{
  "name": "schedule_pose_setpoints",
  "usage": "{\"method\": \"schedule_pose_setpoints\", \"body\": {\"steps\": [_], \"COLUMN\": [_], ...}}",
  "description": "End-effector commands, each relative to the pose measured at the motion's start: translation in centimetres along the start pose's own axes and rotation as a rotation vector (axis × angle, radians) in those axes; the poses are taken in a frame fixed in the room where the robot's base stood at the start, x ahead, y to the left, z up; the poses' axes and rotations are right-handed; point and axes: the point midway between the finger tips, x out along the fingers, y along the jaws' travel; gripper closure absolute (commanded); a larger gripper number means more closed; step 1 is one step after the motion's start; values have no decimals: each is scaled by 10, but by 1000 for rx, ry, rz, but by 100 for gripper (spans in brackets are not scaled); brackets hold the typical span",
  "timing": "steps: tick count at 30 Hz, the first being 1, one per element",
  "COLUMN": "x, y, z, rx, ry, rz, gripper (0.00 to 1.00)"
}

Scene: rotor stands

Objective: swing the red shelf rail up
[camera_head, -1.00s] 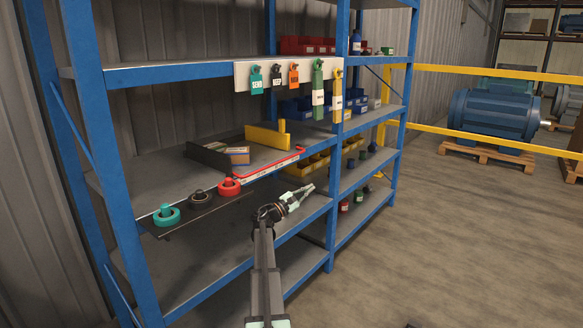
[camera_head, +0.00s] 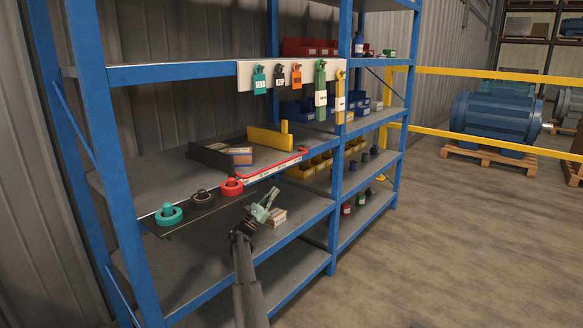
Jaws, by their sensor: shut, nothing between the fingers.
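The red shelf rail (camera_head: 282,165) runs along the front edge of the middle shelf, low at board level. A pale labelled strip shows along its front, and its right end is rounded. My gripper (camera_head: 273,192) is in front of the shelving, below the rail in the picture and pointing up toward it. Its fingers are shut and empty. A gap shows between the fingertips and the rail, and I see no contact. The rail's pivot is too small to make out.
Teal (camera_head: 168,214), black (camera_head: 202,199) and red (camera_head: 231,187) ring-shaped pieces stand left of the rail. A small carton (camera_head: 277,217) shows beside my gripper. A yellow bracket (camera_head: 270,138) and a small box (camera_head: 240,156) sit behind the rail. Tags hang from a white board (camera_head: 250,70) above.

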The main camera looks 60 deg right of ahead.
Motion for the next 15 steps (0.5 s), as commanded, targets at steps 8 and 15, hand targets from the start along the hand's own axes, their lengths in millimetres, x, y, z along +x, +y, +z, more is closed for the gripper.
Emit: {"method": "schedule_pose_setpoints", "body": {"steps": [8,15], "x": [2,24], "y": [0,-1], "z": [0,-1], "rx": [1,1], "ry": [1,0], "rz": [-1,-3], "gripper": [100,100]}}
